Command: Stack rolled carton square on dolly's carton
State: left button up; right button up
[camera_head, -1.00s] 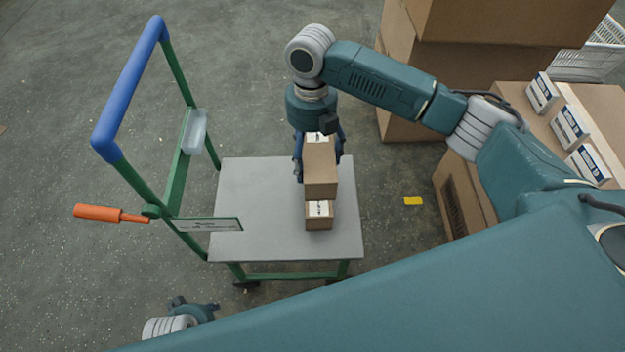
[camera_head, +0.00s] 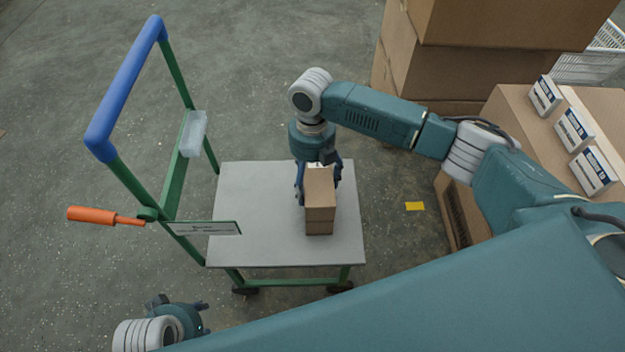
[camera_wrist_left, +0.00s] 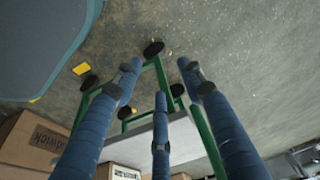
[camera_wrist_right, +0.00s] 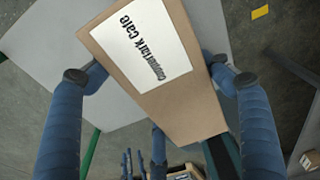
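The brown rolled carton (camera_head: 320,186) with a white label is between the blue fingers of my right gripper (camera_head: 318,184), which look shut on it. In the right wrist view the carton (camera_wrist_right: 165,85) fills the middle. The held carton is directly above the dolly's carton (camera_head: 320,228), of which only a low strip of the front shows. The two look roughly lined up; I cannot tell whether they touch. The dolly (camera_head: 240,190) has a grey deck, green frame and blue handle. My left gripper (camera_head: 202,314) is open and empty at the lower left, in front of the dolly.
A label plate (camera_head: 208,228) and an orange grip (camera_head: 92,215) are at the dolly's handle side. Large cartons (camera_head: 480,70) are stacked at the back right. White-and-blue boxes (camera_head: 574,128) stand on a carton at right. The deck left of the cartons is clear.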

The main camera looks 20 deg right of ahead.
jog(key=o, duration=0.4)
jog(key=shift+o, duration=0.2)
jog(key=shift+r, duration=0.35)
jog(key=r, duration=0.3)
jog(key=r+p, duration=0.1)
jog(key=r, duration=0.3)
jog(key=w+r+p, duration=0.1)
jog(key=r, duration=0.2)
jog(key=shift+w+d+r, duration=0.1)
jog(key=shift+d+r, duration=0.05)
jog(key=shift+r, duration=0.1)
jog(key=shift+r+p, duration=0.3)
jog(key=shift+r, duration=0.15)
pick_arm(q)
notch_tip(320, 180, down, 9)
jog(key=s, duration=0.1)
jog(key=shift+s+g, duration=0.15)
jog(key=shift+g, duration=0.15)
